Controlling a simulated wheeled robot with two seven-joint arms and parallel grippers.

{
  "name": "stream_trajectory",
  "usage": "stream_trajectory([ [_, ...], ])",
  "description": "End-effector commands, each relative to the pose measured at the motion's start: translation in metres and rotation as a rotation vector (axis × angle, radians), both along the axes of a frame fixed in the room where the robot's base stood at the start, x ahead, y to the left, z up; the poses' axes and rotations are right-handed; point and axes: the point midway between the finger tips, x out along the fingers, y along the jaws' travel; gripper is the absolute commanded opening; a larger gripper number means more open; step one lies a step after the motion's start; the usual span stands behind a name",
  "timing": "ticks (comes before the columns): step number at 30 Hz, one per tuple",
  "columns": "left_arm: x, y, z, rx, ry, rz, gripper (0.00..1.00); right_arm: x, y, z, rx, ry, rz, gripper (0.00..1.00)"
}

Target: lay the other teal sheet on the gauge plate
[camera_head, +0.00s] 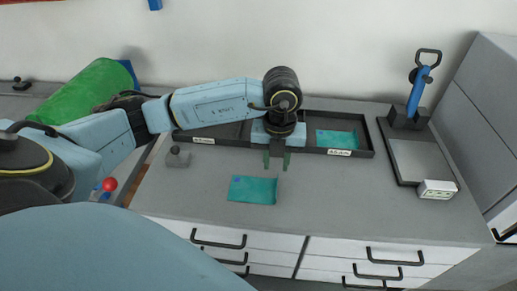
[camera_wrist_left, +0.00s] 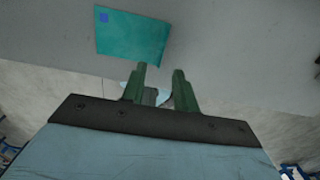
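One teal sheet (camera_head: 252,190) with a small blue mark in a corner lies flat on the grey worktop; it also shows at the top of the left wrist view (camera_wrist_left: 132,38). Another teal sheet (camera_head: 338,139) lies in the right compartment of the black tray (camera_head: 366,152). My left gripper (camera_head: 276,164) has its green fingers apart with nothing between them, above the worktop just beyond the nearer sheet. The gauge plate is likely the grey plate (camera_head: 418,160) on the dark base at the right; no sheet lies on it. My right gripper is not in view.
A blue-handled clamp (camera_head: 418,88) stands at the back of the plate's base, and a white labelled box (camera_head: 437,189) sits at its front. A small grey weight (camera_head: 177,158) stands at the left. A green roll (camera_head: 85,95) lies at the back left. The worktop right of the nearer sheet is clear.

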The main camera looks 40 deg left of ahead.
Motion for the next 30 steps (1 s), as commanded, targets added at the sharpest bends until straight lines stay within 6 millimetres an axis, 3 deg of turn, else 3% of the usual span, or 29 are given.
stream_trajectory([
  [3, 0.000, 0.000, -0.022, -0.001, 0.002, -0.001, 0.30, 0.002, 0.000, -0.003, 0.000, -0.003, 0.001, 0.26],
  [13, 0.001, -0.001, -0.045, -0.001, 0.001, -0.001, 0.30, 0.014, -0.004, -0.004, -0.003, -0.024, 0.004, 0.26],
  [21, 0.004, -0.003, -0.084, -0.001, 0.002, 0.000, 0.30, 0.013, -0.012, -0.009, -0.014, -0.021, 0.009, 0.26],
  [29, 0.005, -0.003, -0.088, -0.002, -0.002, -0.001, 0.30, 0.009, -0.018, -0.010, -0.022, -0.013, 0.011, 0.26],
  [30, 0.005, -0.003, -0.088, -0.002, -0.002, -0.001, 0.26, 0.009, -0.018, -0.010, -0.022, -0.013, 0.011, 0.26],
])
